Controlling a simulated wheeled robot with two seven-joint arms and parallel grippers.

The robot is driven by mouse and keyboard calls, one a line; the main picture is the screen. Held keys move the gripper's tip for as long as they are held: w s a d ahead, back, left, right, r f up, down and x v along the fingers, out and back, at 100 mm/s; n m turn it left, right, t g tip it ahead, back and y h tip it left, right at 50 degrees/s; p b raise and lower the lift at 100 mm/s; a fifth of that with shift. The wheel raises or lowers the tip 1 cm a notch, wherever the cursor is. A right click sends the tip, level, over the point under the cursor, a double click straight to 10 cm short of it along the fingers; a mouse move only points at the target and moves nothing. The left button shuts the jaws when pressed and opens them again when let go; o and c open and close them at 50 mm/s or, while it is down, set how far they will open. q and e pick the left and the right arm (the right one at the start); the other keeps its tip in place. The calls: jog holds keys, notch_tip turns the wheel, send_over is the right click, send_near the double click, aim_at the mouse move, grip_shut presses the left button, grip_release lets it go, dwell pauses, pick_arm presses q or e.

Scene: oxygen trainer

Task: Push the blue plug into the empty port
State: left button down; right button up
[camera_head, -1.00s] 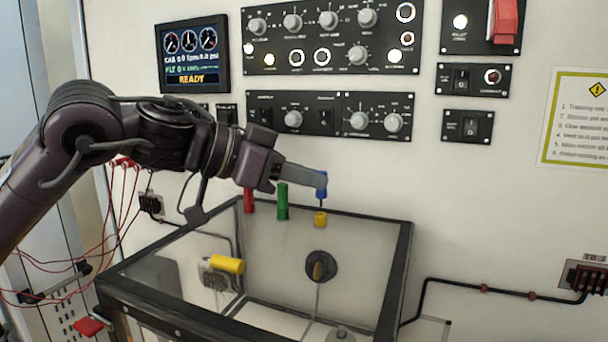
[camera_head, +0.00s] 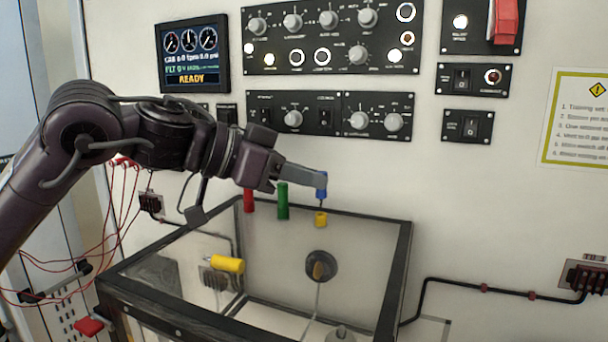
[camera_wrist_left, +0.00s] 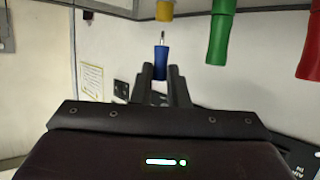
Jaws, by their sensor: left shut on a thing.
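My left gripper (camera_head: 318,181) reaches in from the left and is shut on the blue plug (camera_head: 322,194). The plug is upright, with its thin metal tip pointing down. In the left wrist view the blue plug (camera_wrist_left: 161,63) stands out beyond the fingers (camera_wrist_left: 161,85), its tip toward a yellow piece (camera_wrist_left: 165,10). In the head view this short yellow piece (camera_head: 320,219) is just below the plug on the box's back edge, with a small gap between them. I cannot see into its opening. My right gripper is not in view.
A red plug (camera_head: 249,201) and a green plug (camera_head: 282,201) stand upright to the left on the back edge. A yellow cylinder (camera_head: 227,264) lies lower left by the clear box with a black frame (camera_head: 404,270). Control panels (camera_head: 330,115) are on the wall behind.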

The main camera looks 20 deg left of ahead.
pick_arm(q)
jog(key=shift+f+b, duration=1.1)
jog(key=shift+f, duration=0.3)
dwell(0.3)
jog(key=c, duration=1.3)
grip_release()
jog(key=shift+c, duration=0.2)
jog(key=shift+r, duration=0.1)
jog(key=b+v, duration=0.1)
jog(key=v, duration=0.6)
jog(key=shift+s+a+b, duration=0.25)
jog(key=shift+a+b, duration=0.1)
